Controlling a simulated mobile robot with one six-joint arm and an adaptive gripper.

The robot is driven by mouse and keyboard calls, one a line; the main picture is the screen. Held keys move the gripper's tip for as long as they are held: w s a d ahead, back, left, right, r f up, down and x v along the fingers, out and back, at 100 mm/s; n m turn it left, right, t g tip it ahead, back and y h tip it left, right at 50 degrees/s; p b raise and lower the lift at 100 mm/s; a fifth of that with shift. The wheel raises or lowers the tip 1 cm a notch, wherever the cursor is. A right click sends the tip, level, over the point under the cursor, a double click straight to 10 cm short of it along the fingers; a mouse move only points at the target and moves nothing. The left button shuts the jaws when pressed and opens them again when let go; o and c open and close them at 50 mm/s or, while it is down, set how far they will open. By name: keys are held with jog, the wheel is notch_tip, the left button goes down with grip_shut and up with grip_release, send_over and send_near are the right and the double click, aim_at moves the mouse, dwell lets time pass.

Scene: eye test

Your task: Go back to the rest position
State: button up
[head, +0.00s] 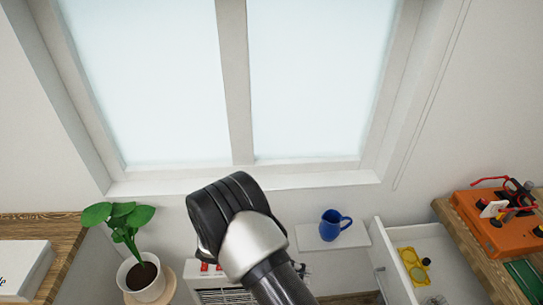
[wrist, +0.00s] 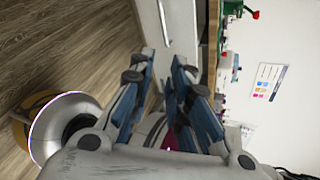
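My gripper shows in the wrist view (wrist: 162,66). Its two fingers with blue pads stand apart, and no object shows between the tips. A small dark red patch shows low between the fingers, near the palm; I cannot tell what it is. In the head view my black and silver arm rises from the bottom middle in front of the window wall. The arm hides part of what lies behind it, and I cannot make out the gripper's fingers there.
An orange case (head: 497,232) lies on the right wooden top. A potted plant (head: 142,276) stands left of the arm.

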jog(key=s+d+r+m+y, duration=0.2)
jog(key=r+m+y, duration=0.2)
jog(key=r+m, duration=0.5)
jog(key=s+d+r+m+y, duration=0.2)
jog(key=d+r+m+y, duration=0.3)
jog(key=r, duration=0.6)
jog(key=s+r+m+t+y, duration=0.4)
jog(key=s+r+m, duration=0.6)
jog(key=m, duration=0.7)
jog(key=shift+s+t, duration=0.85)
jog(key=shift+t, duration=0.25)
